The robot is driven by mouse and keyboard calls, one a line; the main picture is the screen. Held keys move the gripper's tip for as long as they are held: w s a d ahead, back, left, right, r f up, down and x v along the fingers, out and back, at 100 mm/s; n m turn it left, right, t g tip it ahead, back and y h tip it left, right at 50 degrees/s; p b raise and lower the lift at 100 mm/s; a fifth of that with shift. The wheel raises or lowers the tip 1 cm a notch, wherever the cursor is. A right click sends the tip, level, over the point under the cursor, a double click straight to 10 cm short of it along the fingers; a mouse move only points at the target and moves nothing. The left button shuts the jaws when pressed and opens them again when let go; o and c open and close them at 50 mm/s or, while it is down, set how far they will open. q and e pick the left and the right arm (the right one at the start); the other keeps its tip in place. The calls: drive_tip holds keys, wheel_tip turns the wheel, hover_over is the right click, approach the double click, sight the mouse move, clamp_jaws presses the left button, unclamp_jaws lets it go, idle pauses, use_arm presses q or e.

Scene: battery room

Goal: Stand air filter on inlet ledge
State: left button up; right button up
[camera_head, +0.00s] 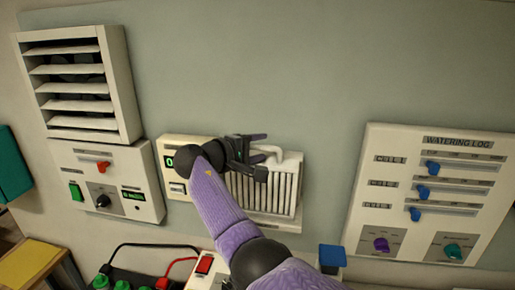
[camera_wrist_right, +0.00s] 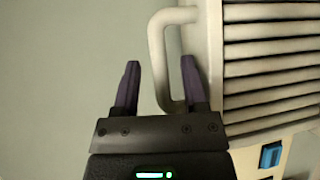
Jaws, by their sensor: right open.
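The air filter (camera_head: 283,190) is a pale ribbed panel with a looped handle (camera_head: 289,158) on its top edge. It is upright against the wall panel, its lower edge at a pale ledge (camera_head: 280,222); whether it bears fully on the ledge I cannot tell. My right gripper (camera_head: 262,155) is open at the handle, and my arm hides the filter's left side. In the right wrist view, the handle (camera_wrist_right: 157,60) passes between the spread fingertips (camera_wrist_right: 160,70), with gaps showing, and the filter's slats (camera_wrist_right: 270,75) lie to the right. My left gripper is not in view.
A louvred vent (camera_head: 78,85) hangs above a control box (camera_head: 105,185) at left. A watering log board (camera_head: 430,195) is at right. Batteries with cables (camera_head: 140,275) and a blue block (camera_head: 332,257) are below. The wall above the filter is clear.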

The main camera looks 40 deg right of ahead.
drive_tip(key=a+r+b, duration=0.2)
drive_tip(key=a, duration=1)
drive_tip(key=shift+s, duration=0.25)
drive_tip(key=shift+d, duration=0.1)
